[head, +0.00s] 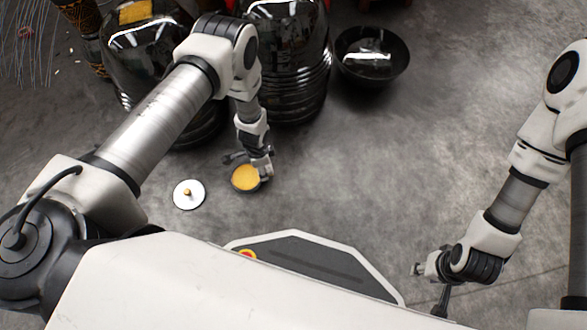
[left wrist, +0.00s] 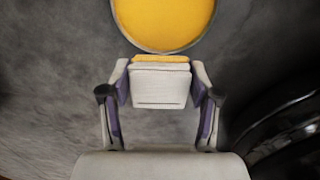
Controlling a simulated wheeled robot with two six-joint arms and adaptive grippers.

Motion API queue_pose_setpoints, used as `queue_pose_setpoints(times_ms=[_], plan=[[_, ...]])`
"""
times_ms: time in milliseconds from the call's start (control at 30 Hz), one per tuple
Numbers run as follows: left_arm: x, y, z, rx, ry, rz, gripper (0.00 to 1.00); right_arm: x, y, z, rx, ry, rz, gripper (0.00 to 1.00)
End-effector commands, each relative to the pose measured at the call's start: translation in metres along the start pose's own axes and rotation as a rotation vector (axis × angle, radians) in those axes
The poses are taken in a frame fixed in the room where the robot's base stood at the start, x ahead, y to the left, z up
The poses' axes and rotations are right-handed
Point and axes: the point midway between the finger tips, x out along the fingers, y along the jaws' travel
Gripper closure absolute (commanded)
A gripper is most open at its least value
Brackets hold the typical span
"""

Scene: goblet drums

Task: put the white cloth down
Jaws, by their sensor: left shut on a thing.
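My left gripper (left wrist: 160,100) is shut on a pale, folded block that looks like the white cloth (left wrist: 160,88), with a yellow strip along its far edge. In the head view the left gripper (head: 255,163) hangs low over the floor beside a small round vessel with a yellow top (head: 243,180). The yellow round top (left wrist: 165,20) also shows just beyond the cloth in the left wrist view. In the head view the cloth is too small to make out clearly. My right gripper (head: 428,284) is at the lower right, its fingers apart and empty.
A white disc with a gold knob (head: 188,194) lies left of the yellow-topped vessel. Large black glossy drums (head: 290,60) stand behind, with a black bowl (head: 372,55) to their right. The grey floor (head: 370,160) is clear in the middle.

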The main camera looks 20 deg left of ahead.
Motion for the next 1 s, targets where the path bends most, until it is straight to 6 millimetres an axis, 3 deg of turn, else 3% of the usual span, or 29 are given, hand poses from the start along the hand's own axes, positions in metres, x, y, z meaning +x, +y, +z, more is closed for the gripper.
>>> queue_pose_setpoints(times_ms=[200,367,467,600,667,700,967,1000], plan=[[0.014,-0.002,-0.069,0.004,0.004,-0.003,0.76,0.037,0.001,-0.001,0.003,0.002,0.000,0.60],[0.013,-0.002,-0.101,0.000,0.002,-0.001,0.76,0.050,0.001,-0.002,0.007,0.004,0.001,0.60],[0.021,-0.002,-0.106,-0.003,0.000,0.001,0.76,0.059,0.001,-0.003,0.009,0.006,0.001,0.60],[0.047,-0.002,-0.105,-0.003,-0.001,0.002,0.76,0.080,0.002,-0.003,0.013,0.009,0.001,0.60],[0.049,-0.002,-0.105,-0.003,0.000,0.001,0.76,0.081,0.002,-0.004,0.014,0.009,0.002,0.60],[0.046,-0.002,-0.105,-0.003,0.000,0.001,0.82,0.079,0.002,-0.003,0.014,0.009,0.002,0.60],[0.049,-0.002,-0.105,-0.003,0.000,0.001,0.82,0.080,0.002,-0.004,0.013,0.011,0.002,0.60],[0.048,-0.002,-0.105,-0.003,0.000,0.001,0.32,0.080,0.002,-0.004,0.013,0.011,0.002,0.60]])
